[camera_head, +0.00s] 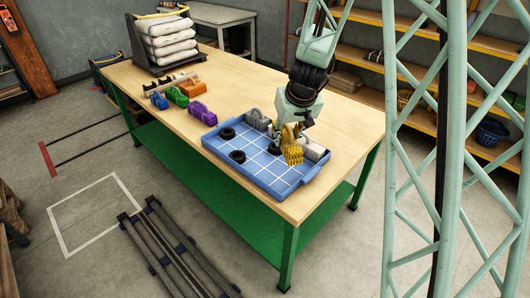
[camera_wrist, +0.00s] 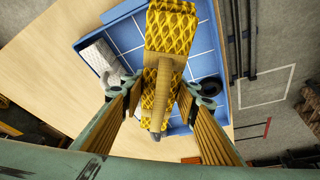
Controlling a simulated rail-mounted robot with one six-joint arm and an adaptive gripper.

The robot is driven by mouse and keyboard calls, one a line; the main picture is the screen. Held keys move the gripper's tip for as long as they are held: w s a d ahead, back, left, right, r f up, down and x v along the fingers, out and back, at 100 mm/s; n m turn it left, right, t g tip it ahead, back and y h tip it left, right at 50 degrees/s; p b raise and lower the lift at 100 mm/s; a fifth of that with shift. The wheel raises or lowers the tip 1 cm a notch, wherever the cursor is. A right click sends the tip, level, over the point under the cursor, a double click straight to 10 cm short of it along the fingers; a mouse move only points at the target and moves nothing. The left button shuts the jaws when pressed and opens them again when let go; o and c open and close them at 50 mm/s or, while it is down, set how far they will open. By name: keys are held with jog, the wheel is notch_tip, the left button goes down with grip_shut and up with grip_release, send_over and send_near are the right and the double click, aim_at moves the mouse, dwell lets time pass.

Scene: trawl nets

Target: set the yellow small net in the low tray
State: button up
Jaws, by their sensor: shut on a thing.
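The yellow small net (camera_head: 293,154) is a textured yellow bundle over the right part of the blue low tray (camera_head: 285,188). My gripper (camera_head: 289,130) is shut on it, with a finger on each side. In the wrist view the yellow net (camera_wrist: 172,30) lies between the two fingers of the gripper (camera_wrist: 155,90), and the tray (camera_wrist: 127,37) shows beneath and around it. Whether the net touches the tray floor is hard to tell.
The tray also holds black rings (camera_head: 237,156), a grey net (camera_head: 257,120) and a white-grey net (camera_head: 314,151). Blue (camera_head: 159,101), green (camera_head: 177,97), purple (camera_head: 202,112) and orange (camera_head: 194,88) nets stand left of it on the table. The tray's front is clear.

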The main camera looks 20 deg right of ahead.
jog(key=shift+w, duration=0.1)
jog(key=w+a+f+n+b, duration=0.1)
jog(key=w+a+f+n, duration=0.1)
jog(key=w+a, duration=0.1)
jog(key=w+a+f+n+y+b, duration=0.1)
jog(key=w+a+f+n, duration=0.1)
jog(key=w+a+f, duration=0.1)
jog(key=w+a+f+n+y+b, duration=0.1)
jog(key=w+a+f, duration=0.2)
jog(key=w, duration=0.2)
jog(key=shift+w+a+f+n+g+b, duration=0.2)
jog(key=shift+w+n+g+b, duration=0.1)
jog(key=shift+w+n+b, duration=0.1)
jog(key=shift+w+a+f, duration=0.2)
jog(key=shift+w+a, duration=0.15)
jog(key=shift+a, duration=0.1)
send_near(249, 134)
jog(key=shift+w+a+f+p, duration=0.4)
jog(key=shift+w+f, duration=0.15)
jog(key=shift+w, duration=0.15)
jog(key=shift+w, duration=0.1)
jog(key=shift+w, duration=0.2)
jog(key=shift+f+b, duration=0.45)
jog(key=shift+f, duration=1.35)
